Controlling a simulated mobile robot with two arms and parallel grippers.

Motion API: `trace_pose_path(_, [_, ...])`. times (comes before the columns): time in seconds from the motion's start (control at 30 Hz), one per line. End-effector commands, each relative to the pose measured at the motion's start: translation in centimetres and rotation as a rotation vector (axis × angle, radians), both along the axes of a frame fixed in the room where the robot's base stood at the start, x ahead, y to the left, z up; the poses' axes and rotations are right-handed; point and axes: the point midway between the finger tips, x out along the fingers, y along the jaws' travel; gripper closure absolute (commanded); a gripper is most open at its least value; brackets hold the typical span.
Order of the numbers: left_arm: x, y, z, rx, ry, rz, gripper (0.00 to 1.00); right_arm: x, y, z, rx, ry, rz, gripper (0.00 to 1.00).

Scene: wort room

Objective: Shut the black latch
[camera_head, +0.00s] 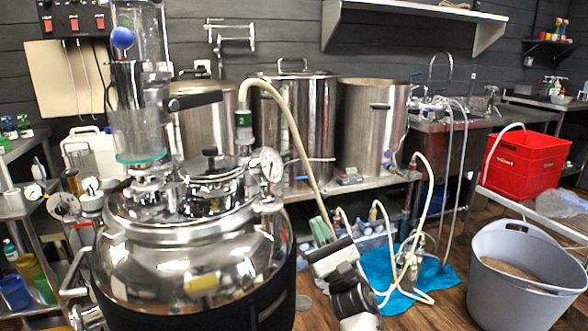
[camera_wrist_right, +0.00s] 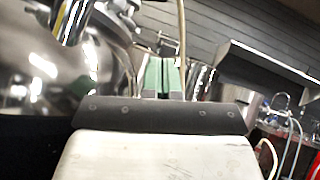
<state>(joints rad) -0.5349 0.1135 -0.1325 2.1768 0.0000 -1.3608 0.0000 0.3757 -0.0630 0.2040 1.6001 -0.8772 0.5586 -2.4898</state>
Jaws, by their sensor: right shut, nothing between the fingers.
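A black lever (camera_head: 195,101), which looks like the black latch, sticks out to the right from the clear column on top of the shiny steel vessel (camera_head: 190,262). Its free end points right and slightly up. I cannot make it out in the right wrist view. My right gripper (camera_head: 322,229) is to the right of the vessel, well below the lever and apart from it. Its green fingers also show in the right wrist view (camera_wrist_right: 162,78), close together with nothing between them. The vessel's curved steel side is at the left of that view. My left gripper is not in view.
A beige hose (camera_head: 293,135) arches from the vessel top down behind my right gripper. A pressure gauge (camera_head: 271,164) stands up at the lid's right edge. Steel pots (camera_head: 370,125) stand behind. A grey tub (camera_head: 520,290) and a red crate (camera_head: 527,160) are at the right.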

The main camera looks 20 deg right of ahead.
Motion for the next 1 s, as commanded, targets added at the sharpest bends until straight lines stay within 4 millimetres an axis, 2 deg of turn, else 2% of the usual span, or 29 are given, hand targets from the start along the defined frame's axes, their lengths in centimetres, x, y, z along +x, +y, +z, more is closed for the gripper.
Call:
trace_pose_path(0.27, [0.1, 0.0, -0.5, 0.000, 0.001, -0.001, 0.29, 1.1, 0.4, 1.3, 0.002, -0.003, 0.004, 1.00])
trace_pose_path(0.67, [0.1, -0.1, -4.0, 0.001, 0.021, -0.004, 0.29, 7.0, 2.1, 7.1, 0.003, -0.003, 0.004, 1.00])
trace_pose_path(0.8, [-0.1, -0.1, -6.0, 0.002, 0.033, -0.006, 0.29, 7.0, 2.6, 8.9, 0.001, -0.002, 0.003, 1.00])
trace_pose_path(1.0, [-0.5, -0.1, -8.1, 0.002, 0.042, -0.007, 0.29, 6.9, 3.0, 10.3, 0.002, -0.001, 0.004, 1.00])
